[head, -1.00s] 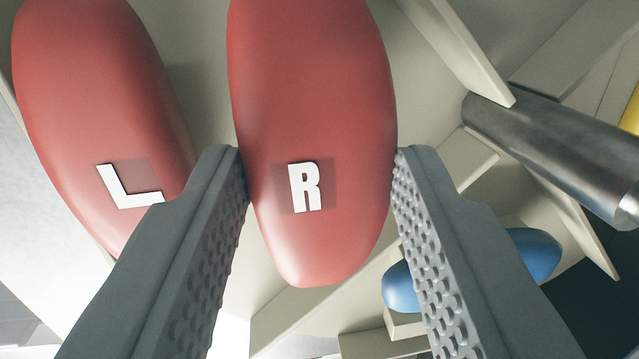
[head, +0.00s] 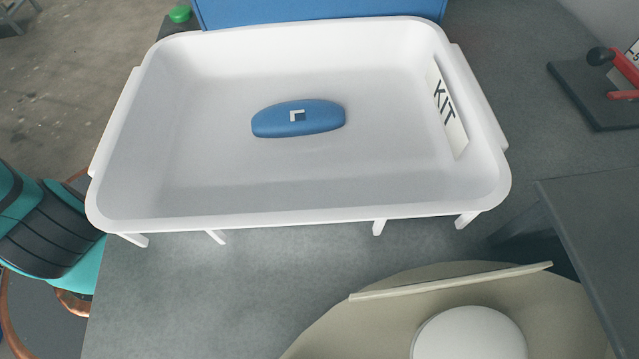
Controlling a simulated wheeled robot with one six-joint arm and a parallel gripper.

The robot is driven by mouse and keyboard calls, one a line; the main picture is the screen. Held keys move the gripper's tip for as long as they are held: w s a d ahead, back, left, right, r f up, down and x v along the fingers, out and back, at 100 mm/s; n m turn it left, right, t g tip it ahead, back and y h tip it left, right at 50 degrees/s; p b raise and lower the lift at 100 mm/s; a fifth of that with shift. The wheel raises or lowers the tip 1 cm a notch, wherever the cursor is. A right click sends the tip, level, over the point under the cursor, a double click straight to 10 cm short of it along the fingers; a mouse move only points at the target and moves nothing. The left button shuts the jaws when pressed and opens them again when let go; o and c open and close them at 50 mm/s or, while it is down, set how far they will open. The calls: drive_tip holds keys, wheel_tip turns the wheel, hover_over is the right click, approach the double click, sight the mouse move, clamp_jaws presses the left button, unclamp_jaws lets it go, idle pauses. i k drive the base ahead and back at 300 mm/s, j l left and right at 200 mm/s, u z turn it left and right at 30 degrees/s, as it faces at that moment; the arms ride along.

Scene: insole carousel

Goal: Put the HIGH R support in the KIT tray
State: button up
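The white KIT tray (head: 300,207) fills the upper middle of the head view, with a KIT label (head: 446,108) on its right inner wall. A blue support (head: 325,118) marked L lies flat near the middle of its floor. The rest of the tray floor is bare. No R support is in view now. My gripper is also out of view, so what it holds cannot be seen.
The tray stands on a grey tabletop (head: 215,290). A beige round carousel part (head: 385,315) with a raised wall and white disc (head: 470,335) is at lower right. A red-handled device (head: 622,75) stands at right. A blue panel (head: 320,10) is behind the tray.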

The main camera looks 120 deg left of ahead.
sight(301, 168)
drive_tip(key=k+j, duration=0.15)
drive_tip(key=j, duration=0.25)
drive_tip(key=k+j+z, duration=0.15)
drive_tip(key=j, duration=0.25)
drive_tip(key=k+j, duration=0.25)
drive_tip(key=j, duration=0.15)
drive_tip(key=k+j+z, duration=0.15)
drive_tip(key=j, duration=0.25)
